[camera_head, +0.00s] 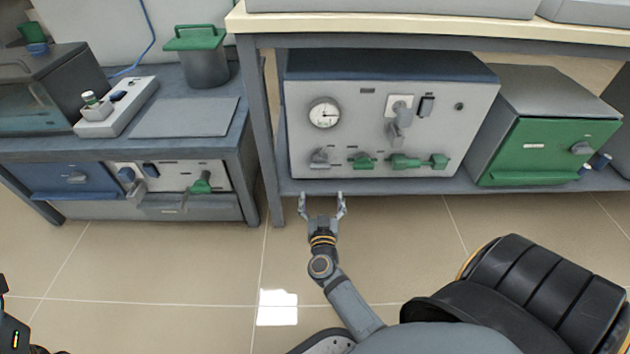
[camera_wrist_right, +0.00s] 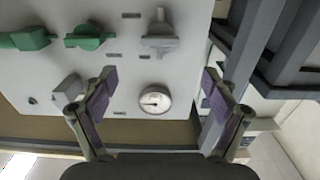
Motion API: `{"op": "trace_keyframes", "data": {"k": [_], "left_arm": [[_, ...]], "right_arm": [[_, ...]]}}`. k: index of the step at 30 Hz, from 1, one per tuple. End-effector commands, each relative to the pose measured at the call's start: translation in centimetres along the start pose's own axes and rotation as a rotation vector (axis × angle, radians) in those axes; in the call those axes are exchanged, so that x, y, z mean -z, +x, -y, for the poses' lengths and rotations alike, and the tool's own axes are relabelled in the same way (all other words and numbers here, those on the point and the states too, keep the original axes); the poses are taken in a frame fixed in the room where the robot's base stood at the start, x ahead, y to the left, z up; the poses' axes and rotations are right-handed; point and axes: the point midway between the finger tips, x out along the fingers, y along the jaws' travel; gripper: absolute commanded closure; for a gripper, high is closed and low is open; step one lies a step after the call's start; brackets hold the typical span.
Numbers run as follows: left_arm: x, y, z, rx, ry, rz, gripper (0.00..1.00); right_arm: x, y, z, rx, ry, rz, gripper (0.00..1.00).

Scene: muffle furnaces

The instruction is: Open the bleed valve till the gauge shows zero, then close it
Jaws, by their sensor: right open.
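The round gauge (camera_head: 324,113) has a white face on the upper left of the grey panel (camera_head: 440,117); its reading is too small to tell. It also shows in the right wrist view (camera_wrist_right: 155,100), where the panel appears upside down. Below it in the head view is a grey valve handle (camera_head: 321,158), also in the right wrist view (camera_wrist_right: 159,38). Several green handles (camera_head: 363,160) sit to its right; which is the bleed valve, I cannot tell. My right gripper (camera_head: 322,196) is open and empty, in front of the panel's lower left, apart from the handles.
The panel unit stands on a low shelf (camera_head: 380,186) under a bench. A table leg (camera_head: 262,120) rises to its left. A green-fronted furnace (camera_head: 545,150) stands right; another bench with a green-lidded pot (camera_head: 205,65) is left. The floor in front is clear.

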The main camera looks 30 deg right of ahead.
Motion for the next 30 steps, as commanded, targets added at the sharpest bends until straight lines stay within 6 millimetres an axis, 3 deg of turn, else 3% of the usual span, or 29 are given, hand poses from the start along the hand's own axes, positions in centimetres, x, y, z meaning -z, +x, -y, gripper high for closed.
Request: {"op": "trace_keyframes", "data": {"k": [4, 16, 21, 28, 30], "left_arm": [[-0.2, -0.7, -0.1, -0.002, 0.002, 0.004, 0.60], [-0.7, -3.9, -0.9, -0.020, 0.014, 0.015, 0.60], [-0.7, -4.2, -1.0, -0.022, 0.016, 0.016, 0.60], [-0.7, -4.1, -1.0, -0.023, 0.016, 0.017, 0.60], [-0.7, -4.1, -1.0, -0.023, 0.016, 0.018, 0.60]], "right_arm": [[-0.1, 1.6, 0.1, 0.003, -0.001, -0.003, 0.13], [-0.2, 9.3, 0.1, 0.003, -0.001, -0.001, 0.13], [-0.1, 10.4, 0.1, 0.003, -0.002, 0.001, 0.13], [0.0, 10.4, 0.1, 0.003, -0.001, 0.003, 0.13], [0.0, 10.4, 0.1, 0.003, -0.002, 0.002, 0.21]]}}
